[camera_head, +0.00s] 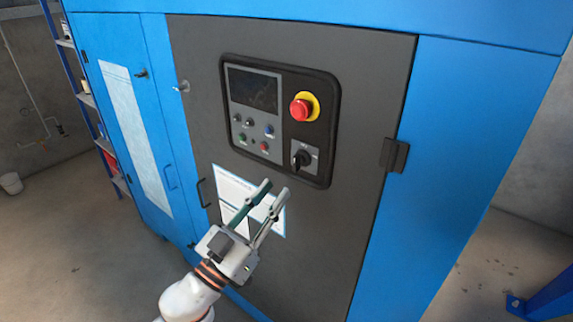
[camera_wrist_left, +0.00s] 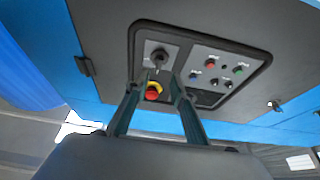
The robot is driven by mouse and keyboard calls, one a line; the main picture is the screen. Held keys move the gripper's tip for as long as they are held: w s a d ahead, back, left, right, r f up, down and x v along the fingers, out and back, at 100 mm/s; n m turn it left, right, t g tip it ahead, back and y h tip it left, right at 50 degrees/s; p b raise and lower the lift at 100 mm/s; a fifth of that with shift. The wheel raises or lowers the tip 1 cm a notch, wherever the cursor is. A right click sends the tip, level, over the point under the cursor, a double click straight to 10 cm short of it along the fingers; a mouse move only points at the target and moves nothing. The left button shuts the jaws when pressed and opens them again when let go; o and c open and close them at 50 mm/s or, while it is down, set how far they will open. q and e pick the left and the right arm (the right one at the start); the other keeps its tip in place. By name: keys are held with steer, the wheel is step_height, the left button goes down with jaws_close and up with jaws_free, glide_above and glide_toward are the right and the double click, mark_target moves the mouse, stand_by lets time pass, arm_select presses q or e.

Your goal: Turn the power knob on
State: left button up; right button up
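The power knob (camera_head: 301,157) is a black rotary switch on a light grey plate at the lower right of the control panel (camera_head: 334,95). In the head view its grip looks roughly upright. In the wrist view the knob (camera_wrist_left: 160,54) shows just beyond the fingertips, near the gap between them. My left gripper (camera_head: 277,187) is open and empty, below and left of the knob, and appears apart from the panel. Its two fingers (camera_wrist_left: 160,76) stand apart with a narrow gap. My right gripper is not in view.
A red emergency button on a yellow ring (camera_head: 302,107) sits above the knob. Several small buttons (camera_head: 252,134) and a dark screen (camera_head: 253,90) lie to the left. A white notice (camera_head: 233,188) is on the grey door below. A black latch (camera_head: 394,155) sticks out at right.

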mark_target(294, 165)
arm_select(q)
steer(key=x, duration=0.4)
steer(key=p+x, duration=0.1)
steer(key=x, duration=0.3)
steer(key=shift+s+d+r, duration=0.1)
steer(key=shift+s+r, duration=0.05)
steer(key=shift+r, duration=0.1)
jaws_close()
